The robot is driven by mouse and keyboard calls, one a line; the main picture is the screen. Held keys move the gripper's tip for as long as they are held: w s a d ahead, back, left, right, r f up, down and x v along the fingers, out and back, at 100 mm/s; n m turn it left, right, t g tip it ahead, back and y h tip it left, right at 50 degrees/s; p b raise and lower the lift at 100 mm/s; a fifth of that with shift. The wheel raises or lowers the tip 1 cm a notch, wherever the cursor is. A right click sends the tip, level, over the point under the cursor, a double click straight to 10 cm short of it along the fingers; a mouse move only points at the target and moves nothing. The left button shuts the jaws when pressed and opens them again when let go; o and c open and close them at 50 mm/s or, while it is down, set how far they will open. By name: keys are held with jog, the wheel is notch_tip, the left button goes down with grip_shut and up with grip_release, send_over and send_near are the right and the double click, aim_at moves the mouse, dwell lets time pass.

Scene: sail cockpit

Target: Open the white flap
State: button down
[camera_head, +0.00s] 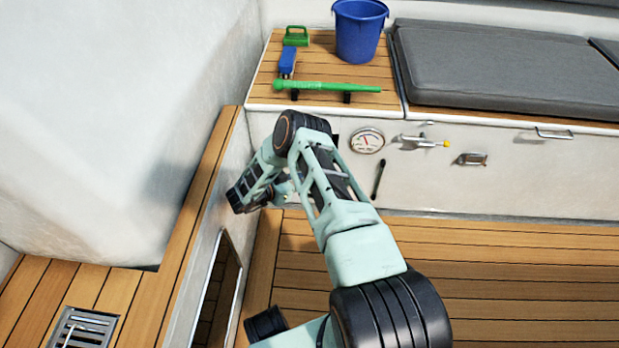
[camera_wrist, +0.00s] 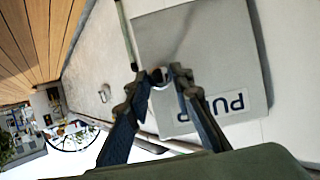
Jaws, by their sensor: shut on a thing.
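The flap (camera_wrist: 195,40) shows in the wrist view as a pale grey-white square panel with a label that reads "PU", the rest hidden by a finger. My gripper (camera_wrist: 160,76) is shut on a small part at the flap, with both fingertips close together over its lower left area. The exact shape of the held part is hidden by the fingertips. I cannot tell whether the flap stands off the wall. In the head view my arm hides most of the flap, and my gripper (camera_head: 284,188) is low beside the locker wall, partly hidden.
On the locker wall are a round gauge (camera_head: 367,141), a valve with a yellow tip (camera_head: 425,142), a latch (camera_head: 472,159) and a dark lever (camera_head: 379,178). The wooden floor (camera_head: 500,270) at right is clear.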

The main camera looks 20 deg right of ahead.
jog(key=c, duration=1.7)
grip_release()
notch_tip(320, 180, up, 10)
jog(key=shift+r, duration=0.1)
